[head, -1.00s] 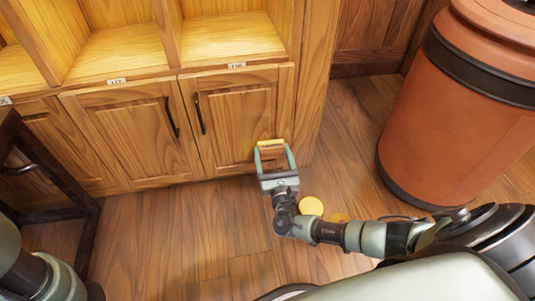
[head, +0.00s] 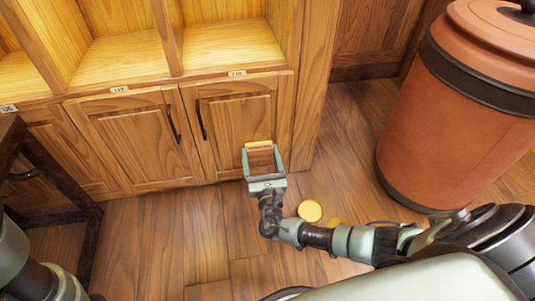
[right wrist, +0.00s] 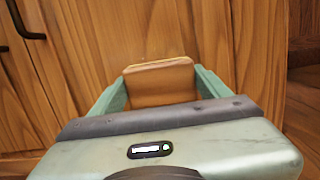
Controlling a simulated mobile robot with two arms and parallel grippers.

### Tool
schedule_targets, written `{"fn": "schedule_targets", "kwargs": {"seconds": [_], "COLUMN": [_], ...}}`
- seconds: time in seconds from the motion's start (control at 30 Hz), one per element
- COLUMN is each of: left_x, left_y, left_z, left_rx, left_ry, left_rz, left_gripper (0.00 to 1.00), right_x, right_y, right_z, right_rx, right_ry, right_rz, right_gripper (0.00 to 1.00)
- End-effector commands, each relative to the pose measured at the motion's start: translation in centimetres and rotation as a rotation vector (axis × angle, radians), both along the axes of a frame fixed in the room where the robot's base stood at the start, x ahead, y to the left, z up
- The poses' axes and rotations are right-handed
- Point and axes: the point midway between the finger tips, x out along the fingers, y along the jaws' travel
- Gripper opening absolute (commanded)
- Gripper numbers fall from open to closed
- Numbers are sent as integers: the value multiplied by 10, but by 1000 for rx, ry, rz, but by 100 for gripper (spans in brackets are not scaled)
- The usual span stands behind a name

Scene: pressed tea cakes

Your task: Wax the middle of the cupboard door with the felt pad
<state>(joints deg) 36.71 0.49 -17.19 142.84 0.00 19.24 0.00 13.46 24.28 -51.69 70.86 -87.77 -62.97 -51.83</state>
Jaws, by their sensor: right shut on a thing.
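My right gripper (head: 262,151) is shut on the felt pad (head: 259,144), a tan block with a yellowish top edge. The pad also shows between the green fingers in the right wrist view (right wrist: 160,85). Gripper and pad are at the lower right part of the right cupboard door (head: 225,125), a wooden panelled door with a dark handle on its left side. I cannot tell whether the pad touches the door. A second door (head: 120,125) is to its left, also shut. My left gripper is out of view; only part of the left arm shows.
Two round yellow things (head: 310,210) lie on the wood floor by my right forearm. A large terracotta-coloured barrel (head: 440,120) stands at the right. A dark-framed table (head: 60,215) is at the left. Open lit shelves (head: 225,35) are above the doors.

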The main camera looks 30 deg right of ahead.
Motion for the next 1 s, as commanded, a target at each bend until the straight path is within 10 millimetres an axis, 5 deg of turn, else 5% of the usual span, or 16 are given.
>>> {"fn": "schedule_targets", "kwargs": {"seconds": [1.0], "left_x": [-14], "left_y": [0], "left_z": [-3], "left_rx": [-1], "left_ry": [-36], "left_rz": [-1], "left_gripper": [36], "right_x": [19], "right_y": [58], "right_z": [-1], "right_rx": [2], "right_ry": [-1], "right_rz": [0], "right_gripper": [45]}}
